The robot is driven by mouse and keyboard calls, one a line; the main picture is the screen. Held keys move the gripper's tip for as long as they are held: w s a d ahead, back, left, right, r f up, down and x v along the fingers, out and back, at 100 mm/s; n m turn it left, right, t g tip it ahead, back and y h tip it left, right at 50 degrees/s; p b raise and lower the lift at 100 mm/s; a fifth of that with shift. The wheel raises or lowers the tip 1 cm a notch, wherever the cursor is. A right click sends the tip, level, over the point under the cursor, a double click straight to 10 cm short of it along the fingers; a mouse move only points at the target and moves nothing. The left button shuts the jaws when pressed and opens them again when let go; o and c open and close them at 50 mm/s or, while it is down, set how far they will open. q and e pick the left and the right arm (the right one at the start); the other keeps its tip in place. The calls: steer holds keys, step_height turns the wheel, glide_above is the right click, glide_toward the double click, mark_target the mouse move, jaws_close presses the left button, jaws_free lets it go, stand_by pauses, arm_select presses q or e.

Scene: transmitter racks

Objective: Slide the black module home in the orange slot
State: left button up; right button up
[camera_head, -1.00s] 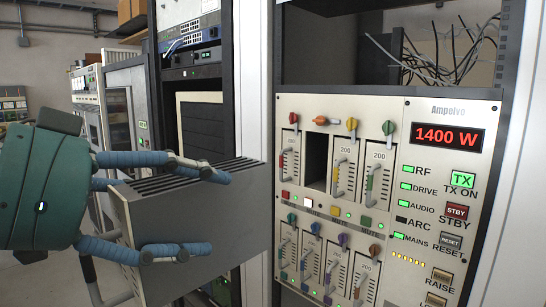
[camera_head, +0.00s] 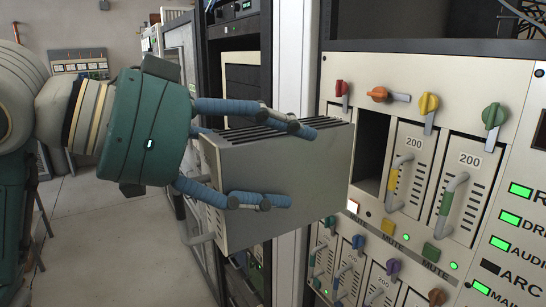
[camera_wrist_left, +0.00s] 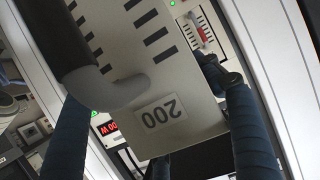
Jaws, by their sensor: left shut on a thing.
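The module (camera_head: 275,160) is a grey box with a vented top. Its front carries a dark handle (camera_wrist_left: 100,85) and a 200 label, seen in the left wrist view. My left gripper (camera_head: 298,166) is shut on it, with fingers along its upper and lower sides, and holds it in the air before the rack. The orange knob (camera_head: 378,94) sits above an empty dark slot (camera_head: 372,145). The module's far end shows just left of the opening and covers the place under the red knob (camera_head: 341,88). I cannot tell the gap in depth. My right gripper is not in view.
Right of the slot stand seated modules under a yellow knob (camera_head: 428,103) and a green knob (camera_head: 494,116). A lower row of modules with coloured knobs sits beneath. A white rack post (camera_head: 292,60) stands behind the module. Open floor (camera_head: 105,240) lies at the left.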

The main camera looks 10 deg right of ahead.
mark_target(313, 147)
arm_select(q)
steer(key=shift+r, duration=0.2)
steer(key=shift+w+d, duration=0.1)
steer(key=shift+d, duration=0.05)
steer(key=shift+w+d+p, duration=0.25)
steer(key=shift+d+p, duration=0.2)
steer(key=shift+d, duration=0.15)
steer(key=shift+w+d, duration=0.2)
steer(key=shift+d, duration=0.45)
steer(key=shift+w+d+p, duration=0.25)
steer(key=shift+d+p, duration=0.1)
steer(key=shift+d, duration=0.25)
steer(key=shift+w+d+p, duration=0.2)
steer(key=shift+d+p, duration=0.1)
steer(key=shift+d, duration=0.25)
steer(key=shift+w+d, duration=0.1)
steer(key=shift+d, duration=0.3)
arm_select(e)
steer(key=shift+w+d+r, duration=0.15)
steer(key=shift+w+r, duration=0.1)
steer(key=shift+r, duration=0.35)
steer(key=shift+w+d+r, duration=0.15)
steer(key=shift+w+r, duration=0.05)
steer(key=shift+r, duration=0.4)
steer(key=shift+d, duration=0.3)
